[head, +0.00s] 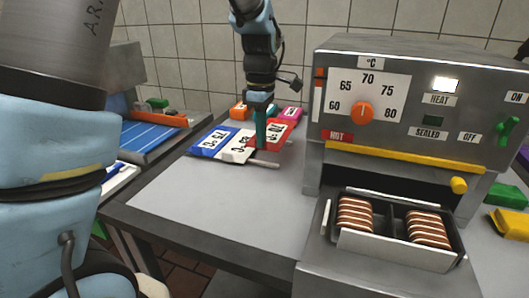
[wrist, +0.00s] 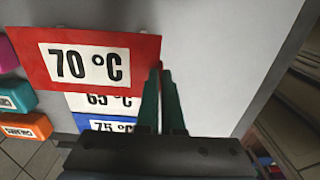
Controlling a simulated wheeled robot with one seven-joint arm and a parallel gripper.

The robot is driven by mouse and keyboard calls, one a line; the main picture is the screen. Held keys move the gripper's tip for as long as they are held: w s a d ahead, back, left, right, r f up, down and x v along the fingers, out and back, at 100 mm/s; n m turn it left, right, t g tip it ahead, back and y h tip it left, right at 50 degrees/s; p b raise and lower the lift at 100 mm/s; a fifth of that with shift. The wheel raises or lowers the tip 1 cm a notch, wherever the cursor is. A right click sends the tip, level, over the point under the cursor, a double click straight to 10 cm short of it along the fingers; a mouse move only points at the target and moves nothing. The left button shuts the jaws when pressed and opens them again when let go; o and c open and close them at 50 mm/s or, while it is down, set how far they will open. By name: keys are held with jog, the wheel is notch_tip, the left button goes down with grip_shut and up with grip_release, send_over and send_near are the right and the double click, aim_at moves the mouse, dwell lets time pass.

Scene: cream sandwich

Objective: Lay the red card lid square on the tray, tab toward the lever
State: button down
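The red card lid (wrist: 90,58), marked 70 °C, fills the upper left of the wrist view, larger than the cards under it. Its right edge meets the green fingertips of my gripper (wrist: 163,75), which stand close together on it. In the head view, my gripper (head: 261,146) points down at the red card (head: 281,133), over the back left of the counter; its fingers hide part of the card. The metal tray (head: 396,251) stands in front of the machine with two compartments, each holding striped cream sandwiches (head: 355,217). I cannot tell which part is the lever.
The blue card (head: 209,139) and white-faced card (head: 238,148) lie beside the red one. The grey machine (head: 420,75), with a yellow bar (head: 405,158), rises behind the tray. The counter's front left (head: 215,205) is clear.

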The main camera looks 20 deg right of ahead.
jog(key=shift+f+p, duration=0.7)
jog(key=shift+f, duration=2.05)
jog(key=shift+f, duration=0.15)
jog(key=c, duration=1.1)
grip_release()
jog(key=shift+o, duration=0.2)
jog(key=shift+f+b, duration=0.15)
jog(key=shift+b, duration=0.25)
